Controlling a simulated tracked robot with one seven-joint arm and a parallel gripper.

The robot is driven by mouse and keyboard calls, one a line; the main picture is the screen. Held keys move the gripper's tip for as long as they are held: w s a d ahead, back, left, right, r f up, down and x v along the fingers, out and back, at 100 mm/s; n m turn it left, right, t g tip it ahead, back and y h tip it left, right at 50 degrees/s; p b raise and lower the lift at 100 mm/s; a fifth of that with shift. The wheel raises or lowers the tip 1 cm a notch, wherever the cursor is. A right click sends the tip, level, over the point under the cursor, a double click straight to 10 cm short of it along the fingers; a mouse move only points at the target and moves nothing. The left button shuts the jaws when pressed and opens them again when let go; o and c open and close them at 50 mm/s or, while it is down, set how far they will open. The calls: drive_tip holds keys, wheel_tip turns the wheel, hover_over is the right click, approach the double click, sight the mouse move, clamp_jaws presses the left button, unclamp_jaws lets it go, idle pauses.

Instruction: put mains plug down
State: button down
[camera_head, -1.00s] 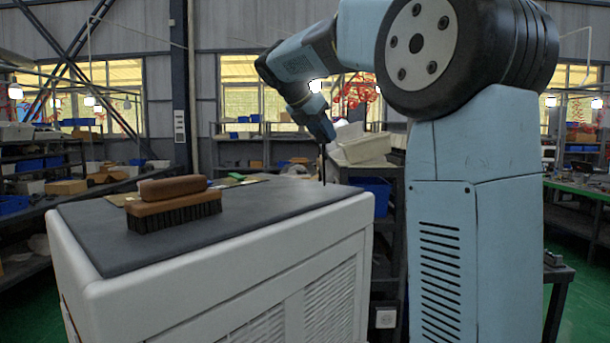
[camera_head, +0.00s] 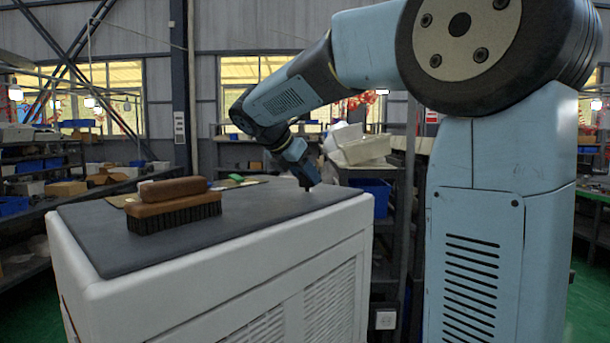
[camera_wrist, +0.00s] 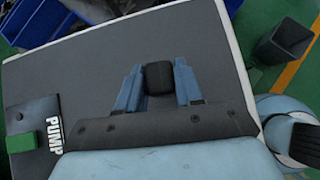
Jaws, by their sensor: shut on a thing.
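My gripper (camera_wrist: 159,85) has its two blue fingers on either side of a black block-shaped mains plug (camera_wrist: 158,77), shut on it. In the head view my gripper (camera_head: 305,183) is low over the back right part of the dark grey worktop (camera_head: 255,212). The plug is too small there to make out clearly. In the wrist view the plug is over bare grey worktop (camera_wrist: 90,75). I cannot tell whether it touches the surface.
A wooden brush (camera_head: 173,205) lies at the front left of the worktop. Blue bins (camera_wrist: 40,20) lie past one edge and a dark bin (camera_wrist: 285,45) past another. The middle is clear.

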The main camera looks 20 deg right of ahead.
drive_tip(key=shift+f, duration=0.55)
drive_tip(key=c, duration=0.7)
unclamp_jaws()
drive_tip(key=shift+c, duration=0.2)
drive_tip(key=shift+r, duration=0.5)
drive_tip(key=v, duration=1.2)
